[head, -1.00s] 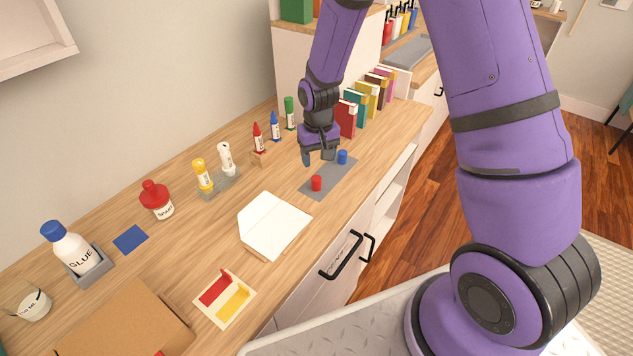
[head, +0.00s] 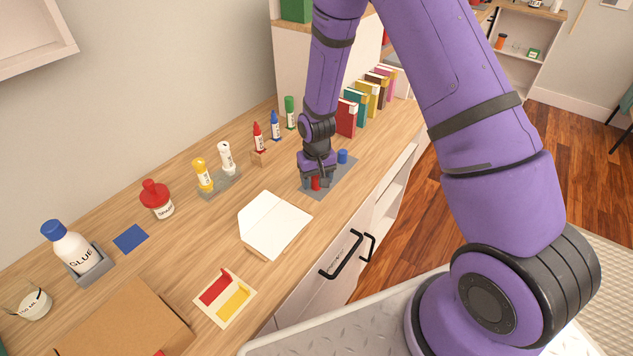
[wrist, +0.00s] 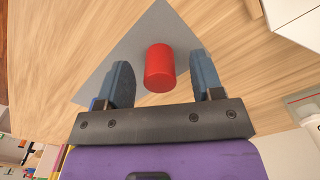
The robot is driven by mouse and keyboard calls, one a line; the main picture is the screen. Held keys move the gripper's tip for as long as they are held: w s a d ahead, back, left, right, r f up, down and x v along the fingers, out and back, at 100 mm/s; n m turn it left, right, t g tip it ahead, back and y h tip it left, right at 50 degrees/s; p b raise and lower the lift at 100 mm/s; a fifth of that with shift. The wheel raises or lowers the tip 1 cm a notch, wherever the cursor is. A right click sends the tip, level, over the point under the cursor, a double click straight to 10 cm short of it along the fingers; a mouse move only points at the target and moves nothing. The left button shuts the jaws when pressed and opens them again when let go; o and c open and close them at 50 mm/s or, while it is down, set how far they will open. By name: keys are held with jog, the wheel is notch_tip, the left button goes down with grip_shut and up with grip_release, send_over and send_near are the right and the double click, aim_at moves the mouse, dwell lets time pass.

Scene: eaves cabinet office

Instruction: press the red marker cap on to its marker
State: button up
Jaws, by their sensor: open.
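The red cap (wrist: 160,66) stands on the grey mat (wrist: 112,62) and sits between the two open fingers of my gripper (wrist: 162,80) in the wrist view, with a gap on each side. In the head view the red cap (head: 315,184) shows partly below my gripper (head: 316,184), which is low over the mat's near end. The red marker (head: 259,137) stands upright, tip up, in a small wooden block at the back left of the mat. The blue cap (head: 342,157) stands at the mat's far end.
A blue marker (head: 275,126) and green marker (head: 290,113) stand behind the red one. White and yellow bottles stand to the left.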

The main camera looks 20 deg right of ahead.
jog(key=c, duration=1)
jog(key=shift+r, duration=0.1)
